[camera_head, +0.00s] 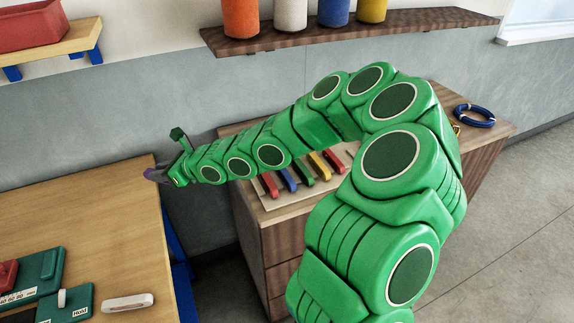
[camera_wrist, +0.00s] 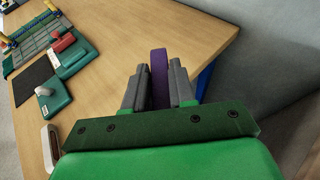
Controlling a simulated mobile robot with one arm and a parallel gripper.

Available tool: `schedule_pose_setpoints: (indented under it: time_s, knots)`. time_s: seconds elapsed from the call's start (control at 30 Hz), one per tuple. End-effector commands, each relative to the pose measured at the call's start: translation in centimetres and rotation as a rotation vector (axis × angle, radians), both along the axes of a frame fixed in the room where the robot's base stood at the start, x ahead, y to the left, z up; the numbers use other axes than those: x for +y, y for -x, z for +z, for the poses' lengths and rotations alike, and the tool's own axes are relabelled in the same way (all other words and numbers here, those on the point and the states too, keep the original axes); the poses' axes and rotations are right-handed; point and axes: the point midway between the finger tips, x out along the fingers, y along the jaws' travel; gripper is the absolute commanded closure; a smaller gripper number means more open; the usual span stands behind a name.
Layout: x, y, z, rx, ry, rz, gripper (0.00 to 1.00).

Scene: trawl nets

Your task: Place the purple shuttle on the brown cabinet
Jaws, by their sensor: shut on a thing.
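My gripper (camera_wrist: 159,85) is shut on the purple shuttle (camera_wrist: 159,68), which stands out between the two grey fingers in the wrist view. In the head view my gripper (camera_head: 165,175) is at the far left end of my green arm, over the right edge of the wooden table, and only a small dark purple bit of the shuttle (camera_head: 150,173) shows. The brown cabinet (camera_head: 262,235) stands to the right of the table, partly hidden behind my arm. On its top lies a light board (camera_head: 270,203) with several coloured shuttles in a row.
The wooden table (camera_head: 100,228) holds green devices (camera_head: 68,300) and a white shuttle-like piece (camera_head: 127,302). A blue ring of cord (camera_head: 474,115) lies on the cabinet's right end. A wall shelf (camera_head: 345,33) with coloured spools hangs above the cabinet. A gap separates table and cabinet.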

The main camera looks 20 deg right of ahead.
Motion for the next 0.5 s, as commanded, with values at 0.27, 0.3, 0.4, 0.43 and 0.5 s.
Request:
schedule_pose_setpoints:
  time_s: [0.27, 0.3, 0.4, 0.43, 0.5]
  knots:
    - [-9.2, -2.9, 0.0, -0.001, 0.000, -0.150, 1.00]
    - [-10.5, -3.2, 0.0, -0.001, 0.000, -0.171, 1.00]
    - [-13.8, -3.8, -0.1, -0.002, 0.002, -0.223, 1.00]
    - [-14.8, -3.9, -0.1, -0.001, 0.002, -0.238, 1.00]
    - [-17.1, -4.2, -0.1, -0.001, 0.001, -0.275, 1.00]
